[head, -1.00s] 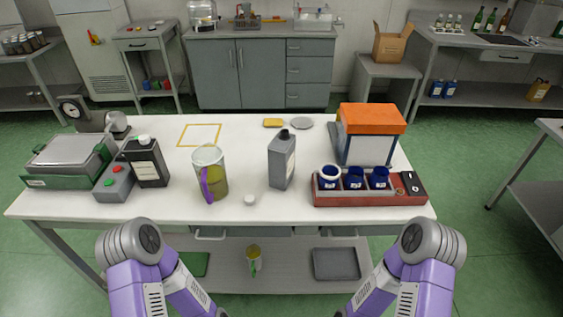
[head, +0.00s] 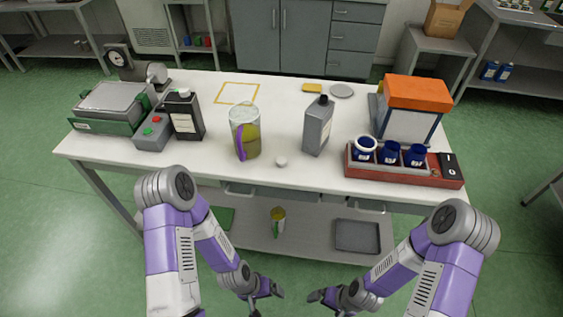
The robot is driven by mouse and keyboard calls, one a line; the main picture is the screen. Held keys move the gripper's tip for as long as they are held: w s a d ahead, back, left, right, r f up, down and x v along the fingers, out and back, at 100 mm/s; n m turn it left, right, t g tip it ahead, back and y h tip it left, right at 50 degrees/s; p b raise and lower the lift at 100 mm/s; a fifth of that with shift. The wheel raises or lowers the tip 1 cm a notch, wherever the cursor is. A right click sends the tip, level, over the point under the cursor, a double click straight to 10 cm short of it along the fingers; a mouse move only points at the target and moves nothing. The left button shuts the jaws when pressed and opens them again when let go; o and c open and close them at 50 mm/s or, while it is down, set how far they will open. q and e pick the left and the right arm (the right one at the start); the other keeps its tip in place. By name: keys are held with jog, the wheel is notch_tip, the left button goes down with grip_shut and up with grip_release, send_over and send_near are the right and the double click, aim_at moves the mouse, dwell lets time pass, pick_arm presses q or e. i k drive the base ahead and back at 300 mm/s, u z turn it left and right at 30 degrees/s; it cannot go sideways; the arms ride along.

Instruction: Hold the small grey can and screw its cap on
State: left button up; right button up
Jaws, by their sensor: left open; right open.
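The small grey can (head: 317,128) stands upright on the white table, right of centre, with a dark neck at its top. A small round white piece, which looks like a cap (head: 281,162), lies on the table to the can's front left. My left gripper (head: 267,298) is open and empty, low in front of the table. My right gripper (head: 318,302) is open and empty beside it, its fingers facing the left one. Both are well short of the can and the white piece, and partly cut by the lower picture edge.
A clear jug (head: 246,118) with yellow-green contents and a purple handle stands left of the can. A dark can (head: 186,118) stands further left. A red tray (head: 400,175) holding blue cups lies to the right, before an orange-topped box (head: 416,92). The table front is clear.

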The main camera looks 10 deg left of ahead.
aim_at(318, 115)
jog(key=k, duration=0.5)
jog(key=u, duration=1.4)
jog(key=i, duration=0.9)
jog(key=z, duration=2.45)
